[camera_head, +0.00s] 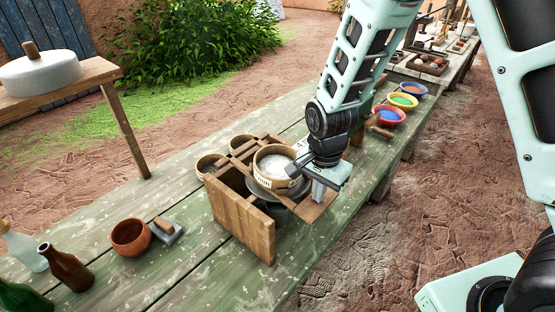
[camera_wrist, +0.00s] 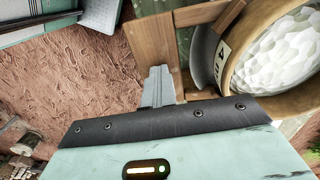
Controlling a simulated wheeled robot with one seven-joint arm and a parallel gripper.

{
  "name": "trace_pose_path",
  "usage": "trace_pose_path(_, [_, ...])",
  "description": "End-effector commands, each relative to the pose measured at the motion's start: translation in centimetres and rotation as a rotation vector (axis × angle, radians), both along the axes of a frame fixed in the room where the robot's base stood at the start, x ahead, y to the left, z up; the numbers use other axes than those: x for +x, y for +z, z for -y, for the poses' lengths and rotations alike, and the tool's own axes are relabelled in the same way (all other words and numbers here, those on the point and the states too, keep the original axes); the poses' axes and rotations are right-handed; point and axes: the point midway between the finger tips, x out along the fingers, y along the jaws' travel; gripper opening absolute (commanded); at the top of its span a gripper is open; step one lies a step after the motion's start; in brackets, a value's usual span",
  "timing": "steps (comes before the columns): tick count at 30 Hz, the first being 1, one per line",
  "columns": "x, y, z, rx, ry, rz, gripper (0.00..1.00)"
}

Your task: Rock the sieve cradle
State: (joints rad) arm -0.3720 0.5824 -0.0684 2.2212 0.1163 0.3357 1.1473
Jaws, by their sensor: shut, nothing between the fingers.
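The sieve cradle is a wooden frame on the green bench, with an upright front board (camera_head: 240,220). A round wooden sieve (camera_head: 266,180) holding white lumps sits in it, above a dark bowl (camera_head: 262,194). My gripper (camera_head: 318,192) is beside the sieve's right side, pointing down at the frame's right end. In the wrist view my shut, empty fingers (camera_wrist: 158,78) overlap the edge of a wooden board (camera_wrist: 152,42). The sieve (camera_wrist: 240,70) is to their right. I cannot tell whether the fingers touch the board.
Two more round sieves (camera_head: 208,166) stand behind the cradle. A clay bowl (camera_head: 131,237), a wooden-handled tool (camera_head: 168,231) and bottles (camera_head: 66,267) are at left. Bowls of coloured powder (camera_head: 389,115) stand farther along the bench (camera_head: 190,275). Bench surface left of the cradle is partly clear.

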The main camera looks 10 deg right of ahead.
Motion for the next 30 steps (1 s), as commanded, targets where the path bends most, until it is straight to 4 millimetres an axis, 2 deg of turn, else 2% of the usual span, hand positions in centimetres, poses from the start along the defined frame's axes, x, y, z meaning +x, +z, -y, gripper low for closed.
trace_pose_path(4, [-0.2, -0.1, 0.1, -0.003, 0.000, -0.008, 0.00])
trace_pose_path(7, [-0.3, 0.6, 0.1, -0.003, 0.000, -0.008, 0.00])
trace_pose_path(16, [-0.2, 4.7, 0.1, -0.004, -0.001, -0.007, 0.00])
trace_pose_path(30, [-0.2, 4.6, 0.1, -0.003, 0.000, -0.005, 0.00])
